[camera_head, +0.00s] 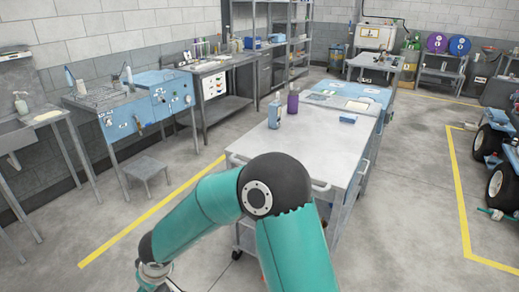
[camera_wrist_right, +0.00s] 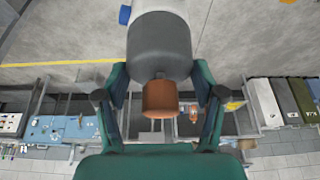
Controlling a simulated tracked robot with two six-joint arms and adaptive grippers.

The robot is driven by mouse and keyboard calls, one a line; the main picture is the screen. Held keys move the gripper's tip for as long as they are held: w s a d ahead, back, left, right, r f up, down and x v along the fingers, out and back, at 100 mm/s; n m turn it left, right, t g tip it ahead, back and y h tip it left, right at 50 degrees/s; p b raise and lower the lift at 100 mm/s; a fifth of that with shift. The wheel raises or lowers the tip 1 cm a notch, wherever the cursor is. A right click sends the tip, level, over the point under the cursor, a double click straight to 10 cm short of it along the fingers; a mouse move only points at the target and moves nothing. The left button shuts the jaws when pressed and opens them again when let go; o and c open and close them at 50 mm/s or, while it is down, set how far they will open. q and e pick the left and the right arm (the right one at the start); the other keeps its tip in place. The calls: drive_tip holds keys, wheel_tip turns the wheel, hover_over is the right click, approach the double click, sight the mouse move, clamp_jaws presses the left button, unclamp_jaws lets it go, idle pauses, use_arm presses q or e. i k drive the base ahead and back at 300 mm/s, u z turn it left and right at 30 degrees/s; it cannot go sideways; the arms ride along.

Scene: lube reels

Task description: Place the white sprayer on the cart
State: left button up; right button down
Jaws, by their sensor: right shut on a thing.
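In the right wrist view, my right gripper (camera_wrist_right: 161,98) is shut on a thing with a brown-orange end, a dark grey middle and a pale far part. It appears to be the white sprayer (camera_wrist_right: 160,42); its far end is cut off by the frame. In the head view, my teal arm bends to the lower left; its gripper and the sprayer are out of that view. The grey cart (camera_head: 325,150) stands ahead, beyond the arm's elbow, which hides part of its near edge. My left gripper is in neither view.
A pale blue bottle (camera_head: 275,112), a purple bottle (camera_head: 292,103) and a small blue box (camera_head: 348,118) stand on the cart's far part. Its nearer top is mostly clear. A grey stool (camera_head: 146,168) and blue workbench (camera_head: 148,105) are left.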

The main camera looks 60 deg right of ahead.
sight(262, 144)
drive_tip(key=u, duration=0.85)
drive_tip(key=i, duration=0.1)
drive_tip(key=z, duration=1.8)
